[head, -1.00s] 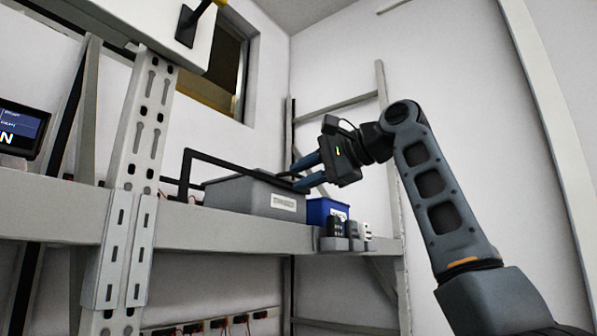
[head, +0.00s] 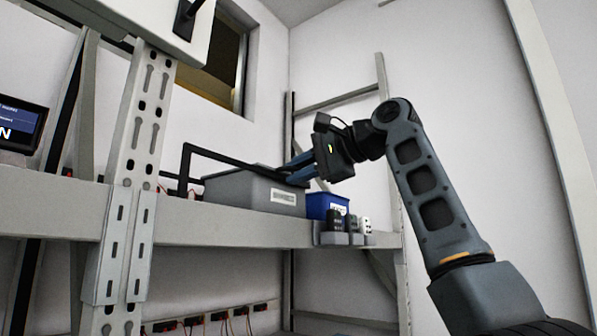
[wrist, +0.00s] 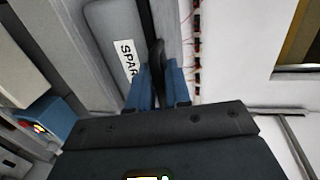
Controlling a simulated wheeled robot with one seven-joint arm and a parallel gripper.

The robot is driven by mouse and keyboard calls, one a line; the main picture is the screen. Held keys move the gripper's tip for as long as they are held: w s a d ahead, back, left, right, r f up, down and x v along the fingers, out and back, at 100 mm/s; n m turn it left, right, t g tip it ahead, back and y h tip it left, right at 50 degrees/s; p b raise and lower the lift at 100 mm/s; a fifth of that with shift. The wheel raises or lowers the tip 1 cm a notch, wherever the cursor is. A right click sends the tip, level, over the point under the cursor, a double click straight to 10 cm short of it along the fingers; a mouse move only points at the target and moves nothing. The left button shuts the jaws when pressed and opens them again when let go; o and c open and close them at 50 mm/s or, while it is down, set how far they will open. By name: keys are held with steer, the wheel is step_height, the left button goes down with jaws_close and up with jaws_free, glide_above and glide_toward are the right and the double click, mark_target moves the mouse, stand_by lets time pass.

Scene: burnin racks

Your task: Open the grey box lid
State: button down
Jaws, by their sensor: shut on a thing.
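The grey box (head: 240,190) stands on the shelf in the head view, with a white label on its front. A black bar (head: 225,158) rises at its left and slopes down over its top to my gripper. My gripper (head: 286,175) is at the box's upper right edge, its blue fingers shut on the black bar. In the wrist view, the bar (wrist: 148,22) runs down between the blue fingertips of my gripper (wrist: 160,72), beside the grey box (wrist: 108,35) and its "SPAR…" label. The lid looks closed; its seam is hard to make out.
A blue bin (head: 322,205) stands right of the box. Small dark and white devices (head: 345,225) sit at the shelf's front edge (head: 220,225). A perforated upright (head: 135,150) stands at left, with a screen (head: 20,127) beyond it. Space above the box's right is open.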

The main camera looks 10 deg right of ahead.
steer(key=shift+f, duration=0.2)
steer(key=s+a+b, duration=0.2)
steer(key=s+a, duration=0.2)
steer(key=s, duration=0.1)
steer(key=s+a+b, duration=0.1)
steer(key=s+a, duration=0.4)
steer(key=shift+a+b, duration=0.25)
steer(key=shift+b, duration=0.15)
steer(key=c, duration=1.3)
jaws_free()
steer(key=shift+r, duration=0.1)
steer(key=shift+c, duration=0.2)
steer(key=b, duration=0.2)
glide_toward(234, 160)
steer(key=shift+s+d+r, duration=0.15)
steer(key=shift+s+d, duration=0.15)
steer(key=shift+d, duration=0.05)
